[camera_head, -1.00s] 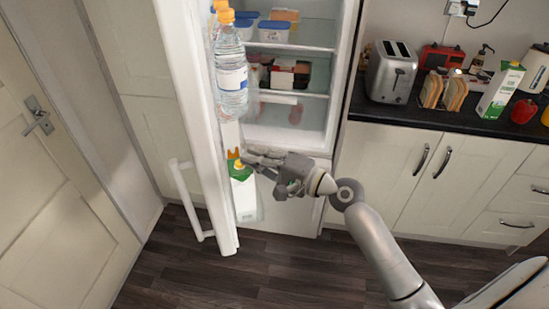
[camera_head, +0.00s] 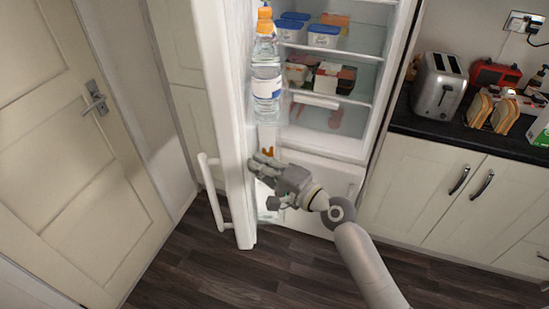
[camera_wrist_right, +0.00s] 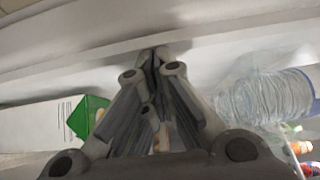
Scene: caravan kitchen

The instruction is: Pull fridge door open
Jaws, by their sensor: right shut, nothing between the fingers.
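The white fridge door (camera_head: 226,110) stands open, swung out to the left, with its white bar handle (camera_head: 213,190) on the outer face. My right gripper (camera_head: 256,164) is shut and empty. It is on the inner side of the door, near its free edge and below the bottle shelf. In the right wrist view its closed fingers (camera_wrist_right: 155,75) point at the white inner door surface (camera_wrist_right: 180,40), close to or touching it; I cannot tell which. My left gripper is not in view.
A water bottle (camera_head: 266,75) stands in the door shelf, and a green-white carton (camera_wrist_right: 60,122) shows near the fingers. Fridge shelves hold tubs (camera_head: 323,36). The counter (camera_head: 470,132) is at right, a closed room door (camera_head: 75,120) at left. Floor (camera_head: 220,280) before the fridge is clear.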

